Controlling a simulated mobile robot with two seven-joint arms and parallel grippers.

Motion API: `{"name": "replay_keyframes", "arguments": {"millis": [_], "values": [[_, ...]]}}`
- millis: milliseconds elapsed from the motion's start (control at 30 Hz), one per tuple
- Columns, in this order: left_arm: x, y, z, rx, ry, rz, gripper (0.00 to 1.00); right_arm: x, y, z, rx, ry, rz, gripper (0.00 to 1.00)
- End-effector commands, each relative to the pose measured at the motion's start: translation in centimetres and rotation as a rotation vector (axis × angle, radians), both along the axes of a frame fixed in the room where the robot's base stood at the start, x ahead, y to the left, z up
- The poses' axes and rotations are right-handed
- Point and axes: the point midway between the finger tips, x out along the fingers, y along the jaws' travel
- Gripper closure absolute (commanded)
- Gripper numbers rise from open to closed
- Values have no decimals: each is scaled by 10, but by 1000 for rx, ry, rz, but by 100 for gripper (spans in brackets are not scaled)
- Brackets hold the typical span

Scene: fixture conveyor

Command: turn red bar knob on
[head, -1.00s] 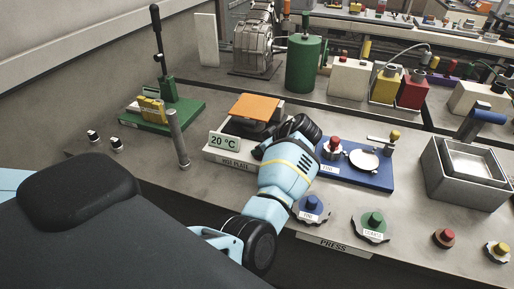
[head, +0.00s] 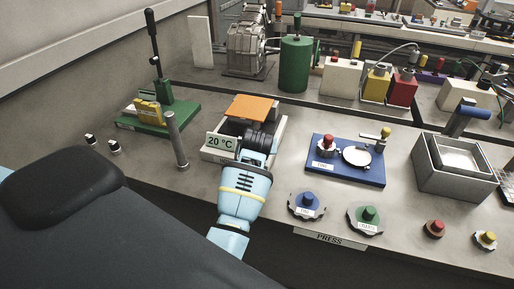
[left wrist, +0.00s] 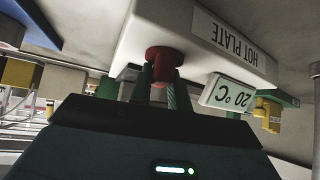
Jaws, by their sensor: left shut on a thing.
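The red bar knob (left wrist: 164,55) shows in the left wrist view on the front of the white hot plate (left wrist: 135,38), which appears upside down there. My left gripper (left wrist: 160,92) has its two dark fingers closed around the knob's bar. In the head view my left gripper (head: 256,146) is at the front right of the hot plate (head: 279,128) and hides the knob. A "20 °C" display (head: 221,142) stands at the hot plate's left front and also shows in the left wrist view (left wrist: 228,93). My right gripper is not in view.
An orange plate (head: 253,107) tops the hot plate. A blue base (head: 345,174) with a red knob and white dish is to the right. Blue (head: 308,203) and green (head: 368,216) knobs sit near the front edge. A grey post (head: 176,140) stands left.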

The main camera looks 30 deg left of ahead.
Motion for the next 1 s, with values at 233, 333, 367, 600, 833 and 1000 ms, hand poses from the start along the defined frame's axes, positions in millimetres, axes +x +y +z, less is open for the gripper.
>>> {"name": "replay_keyframes", "arguments": {"millis": [233, 333, 367, 600, 833, 1000], "values": [[0, 1, 2, 2, -4, -152, 100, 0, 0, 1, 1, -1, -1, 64], [0, 1, 2, 1, -3, -193, 100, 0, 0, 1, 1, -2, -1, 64], [0, 0, 2, 1, -2, -204, 100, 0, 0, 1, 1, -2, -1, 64], [0, 0, 1, 0, -1, -248, 100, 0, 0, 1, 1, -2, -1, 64], [0, 0, 1, 0, -1, -254, 100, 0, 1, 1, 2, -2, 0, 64], [0, 0, 1, 1, -1, -253, 100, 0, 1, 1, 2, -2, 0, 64]]}}
